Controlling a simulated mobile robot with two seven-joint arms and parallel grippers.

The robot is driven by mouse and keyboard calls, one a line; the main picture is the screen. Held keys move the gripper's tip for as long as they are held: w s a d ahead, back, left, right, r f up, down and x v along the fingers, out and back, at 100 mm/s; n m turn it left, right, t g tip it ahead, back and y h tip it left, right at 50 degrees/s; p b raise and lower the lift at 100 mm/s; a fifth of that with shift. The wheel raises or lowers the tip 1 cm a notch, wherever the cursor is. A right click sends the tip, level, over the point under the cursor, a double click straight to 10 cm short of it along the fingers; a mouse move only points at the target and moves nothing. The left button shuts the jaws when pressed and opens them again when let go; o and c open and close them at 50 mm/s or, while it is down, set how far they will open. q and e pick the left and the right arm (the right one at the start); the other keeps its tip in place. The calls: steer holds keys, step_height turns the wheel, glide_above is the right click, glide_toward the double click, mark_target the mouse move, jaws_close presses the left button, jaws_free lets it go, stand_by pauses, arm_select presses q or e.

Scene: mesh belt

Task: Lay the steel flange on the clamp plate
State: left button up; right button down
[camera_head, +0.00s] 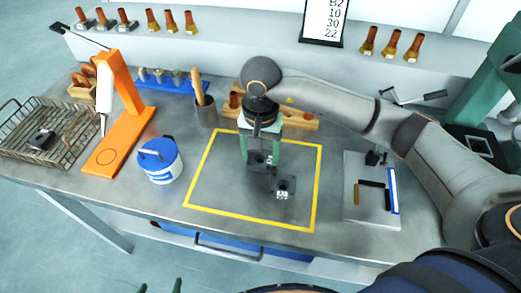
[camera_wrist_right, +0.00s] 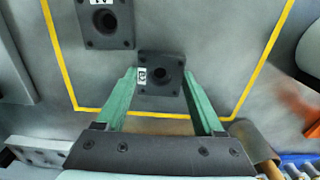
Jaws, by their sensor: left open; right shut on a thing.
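Two dark square flanges, each with a round central hole and a small white label, are inside the yellow outline. My right gripper (camera_head: 261,163) points down with its green fingers on either side of one flange (camera_wrist_right: 160,73), shut on it. This held flange is partly hidden by the fingers in the head view (camera_head: 257,158). The other flange (camera_head: 283,187) lies free nearby and also shows in the right wrist view (camera_wrist_right: 105,22). A grey plate (camera_head: 364,213) at the right, with a small dark clamp-like part, looks like the clamp plate. My left gripper (camera_head: 160,287) is open and empty at the bottom edge.
A white and blue tub (camera_head: 160,160), an orange stand (camera_head: 126,92) and a wire basket (camera_head: 18,146) are at the left. A cup (camera_head: 206,113) with a wooden handle and a wooden block (camera_head: 300,122) stand behind the outline. The bench between outline and grey plate is clear.

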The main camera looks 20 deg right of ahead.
steer(key=shift+f+b, duration=0.3)
jaws_free()
steer(key=shift+r, duration=0.1)
